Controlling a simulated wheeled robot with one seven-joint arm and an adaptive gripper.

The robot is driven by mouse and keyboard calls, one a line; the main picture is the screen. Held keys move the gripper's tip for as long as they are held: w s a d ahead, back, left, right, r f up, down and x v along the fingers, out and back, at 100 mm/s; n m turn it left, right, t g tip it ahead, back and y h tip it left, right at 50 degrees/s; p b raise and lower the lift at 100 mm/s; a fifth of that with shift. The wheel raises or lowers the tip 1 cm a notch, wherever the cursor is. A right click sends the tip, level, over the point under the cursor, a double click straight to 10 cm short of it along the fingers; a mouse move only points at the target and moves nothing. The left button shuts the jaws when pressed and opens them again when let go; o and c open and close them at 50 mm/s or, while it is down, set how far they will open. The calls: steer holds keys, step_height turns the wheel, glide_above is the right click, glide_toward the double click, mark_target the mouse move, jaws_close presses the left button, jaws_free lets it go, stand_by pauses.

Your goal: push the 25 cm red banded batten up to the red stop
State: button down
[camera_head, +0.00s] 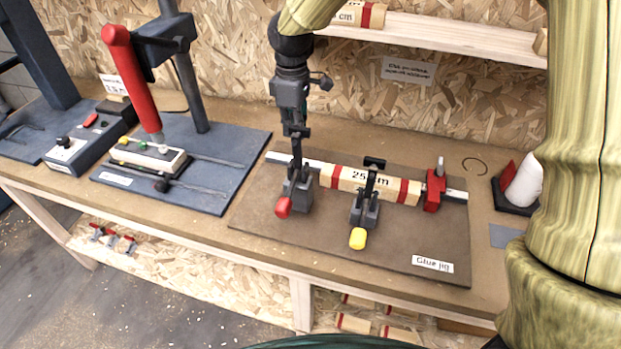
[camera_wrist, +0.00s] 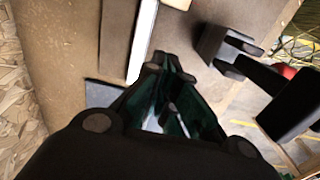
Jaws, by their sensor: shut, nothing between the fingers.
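The batten (camera_head: 372,182), pale wood marked "25 cm" with red bands, lies along the metal rail of the glue jig in the head view. The red stop (camera_head: 434,191) sits on the rail at its right end. The batten's right end is close to the stop; I cannot tell whether they touch. My gripper (camera_head: 296,131) is shut and empty, pointing down over the rail, left of the batten. In the wrist view its fingers (camera_wrist: 165,70) are together beside the pale rail (camera_wrist: 143,40).
A red-handled clamp (camera_head: 283,207) stands just below my gripper, and a yellow-handled clamp (camera_head: 358,238) stands before the batten. The jig board (camera_head: 330,245) has free room at its front. A drill-press-like machine (camera_head: 185,100) stands left, and a shelf (camera_head: 440,35) is above.

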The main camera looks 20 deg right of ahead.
mark_target(312, 166)
step_height(312, 166, down, 12)
steer(key=shift+r+p, duration=0.15)
steer(key=shift+p, duration=0.3)
steer(key=s+d, duration=0.1)
steer(key=d+p, duration=0.1)
steer(key=shift+s+d+r, duration=0.1)
steer(key=shift+s+d, duration=0.2)
steer(key=shift+s, duration=0.1)
steer(key=shift+s+d, duration=0.2)
steer(key=shift+d, duration=0.2)
steer(key=shift+s+d, duration=0.1)
